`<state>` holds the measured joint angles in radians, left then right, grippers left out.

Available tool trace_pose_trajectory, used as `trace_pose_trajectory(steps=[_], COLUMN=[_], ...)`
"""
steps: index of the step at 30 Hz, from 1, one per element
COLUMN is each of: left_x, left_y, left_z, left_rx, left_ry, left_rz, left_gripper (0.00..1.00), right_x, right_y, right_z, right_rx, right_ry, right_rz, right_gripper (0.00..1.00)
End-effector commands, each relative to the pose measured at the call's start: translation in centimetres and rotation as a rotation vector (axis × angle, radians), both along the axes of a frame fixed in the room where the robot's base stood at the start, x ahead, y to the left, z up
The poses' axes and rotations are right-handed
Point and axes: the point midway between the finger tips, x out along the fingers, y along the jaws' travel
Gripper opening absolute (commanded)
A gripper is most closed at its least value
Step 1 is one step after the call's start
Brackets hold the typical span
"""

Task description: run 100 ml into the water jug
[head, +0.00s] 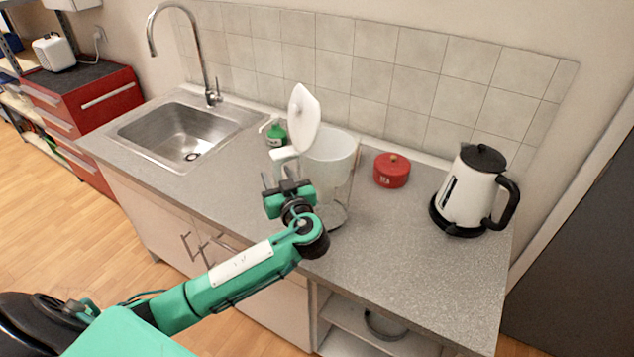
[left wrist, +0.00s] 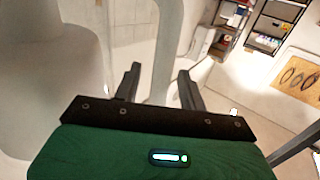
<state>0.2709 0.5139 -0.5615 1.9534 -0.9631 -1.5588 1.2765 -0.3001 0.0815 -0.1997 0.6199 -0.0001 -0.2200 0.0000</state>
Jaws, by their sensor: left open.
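The water jug (head: 328,160) is a whitish, see-through vessel standing upright on the counter, with its white lid (head: 304,118) raised. Its pale handle (head: 285,155) points left toward the sink. My left gripper (head: 273,180) is open at the handle, in front of the jug. In the left wrist view the pale handle (left wrist: 167,45) stands between the spread fingers (left wrist: 158,78), with the jug's body at the left. I cannot tell whether a finger touches it. The chrome tap (head: 180,40) arches over the steel sink (head: 150,120). The water level in the jug is not clear.
A green bottle (head: 276,134) stands behind the handle. A red lidded pot (head: 391,170) and a white kettle with black handle (head: 470,190) stand to the right. The counter's front right (head: 410,260) is clear. A tiled wall (head: 420,70) closes the back.

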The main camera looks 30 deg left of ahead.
Motion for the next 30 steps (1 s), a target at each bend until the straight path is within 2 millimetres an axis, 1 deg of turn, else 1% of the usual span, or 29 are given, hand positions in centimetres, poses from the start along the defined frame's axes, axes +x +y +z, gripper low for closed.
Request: trace_pose_trajectory(steps=[2,5,6,8,9,30], left_x=[-0.01,-0.03,-0.03,-0.03,-0.03,-0.05], left_y=[-0.02,-0.03,-0.03,-0.03,-0.03,-0.02], left_z=[-0.03,-0.02,-0.02,-0.02,-0.01,-0.04], left_rx=[0.0,0.0,0.0,0.0,0.0,0.002], left_ry=[0.0,0.0,0.0,0.0,0.0,0.002], left_rz=[0.0,0.0,0.0,0.0,0.0,0.001], left_gripper=[0.42,0.24,0.16,0.04,0.0,0.0], right_x=[0.01,0.0,0.0,0.01,0.01,0.01], right_y=[-0.03,-0.03,-0.03,-0.03,-0.02,0.25], right_z=[-0.04,-0.04,-0.04,-0.04,-0.04,-0.04], right_rx=[0.0,0.0,0.0,0.0,0.0,0.002], right_ry=[0.0,0.0,0.0,0.0,0.0,-0.001], right_rz=[0.0,0.0,0.0,0.0,0.0,-0.001], right_gripper=[0.0,0.0,0.0,0.0,0.0,0.0])
